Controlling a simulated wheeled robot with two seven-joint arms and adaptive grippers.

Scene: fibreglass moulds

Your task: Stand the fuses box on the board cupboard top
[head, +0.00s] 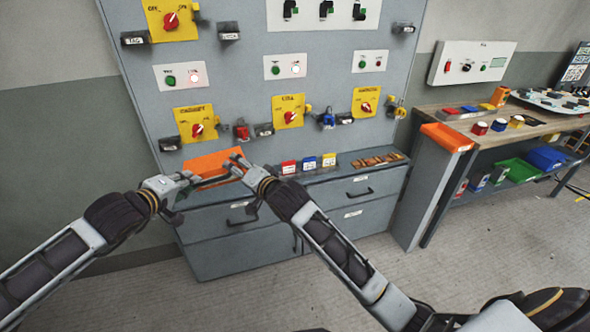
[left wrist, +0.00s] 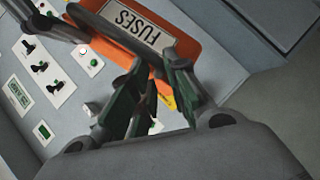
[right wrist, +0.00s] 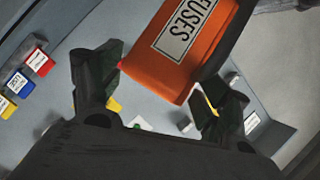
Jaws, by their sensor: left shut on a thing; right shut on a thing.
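The orange fuses box (head: 212,162) is at the left part of the board cupboard top (head: 343,166), in front of the upright panel. Its white FUSES label shows in the left wrist view (left wrist: 186,62) and the right wrist view (right wrist: 160,72). My left gripper (head: 194,180) is shut on the box's left end. My right gripper (head: 236,164) is shut on its right end. The arms and grippers hide part of the box's lower side, so I cannot tell whether it touches the top or hangs just above it.
Red (head: 288,167), blue (head: 309,163) and yellow (head: 328,160) small boxes stand on the top, right of my right gripper. Copper-coloured pieces (head: 378,160) lie further right. Switches and padlocks project from the panel above. A workbench (head: 470,125) stands at the right.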

